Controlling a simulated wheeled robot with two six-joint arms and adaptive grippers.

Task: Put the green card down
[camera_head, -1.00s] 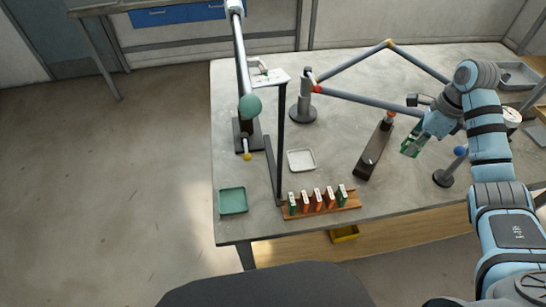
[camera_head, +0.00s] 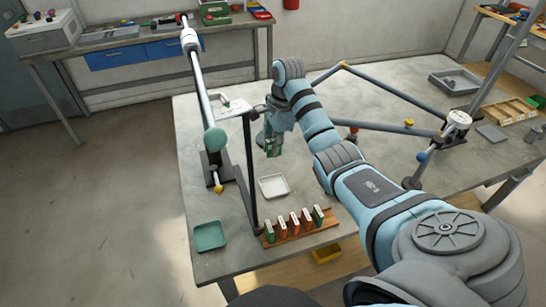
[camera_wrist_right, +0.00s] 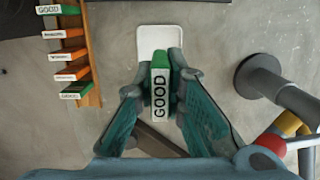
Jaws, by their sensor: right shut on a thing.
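My right gripper (camera_head: 272,150) is shut on a green card (camera_head: 274,147) above the table, beyond the small white tray (camera_head: 274,187). In the right wrist view the card (camera_wrist_right: 160,88) stands between the two fingertips, its white edge marked GOOD facing the camera. In that view the white tray (camera_wrist_right: 148,42) shows just past the card's green end. From these views the card looks apart from the tray. My left gripper is not in view.
A wooden rack (camera_head: 330,221) with several green and orange cards stands at the front edge. A green tray (camera_head: 209,237) lies to its left.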

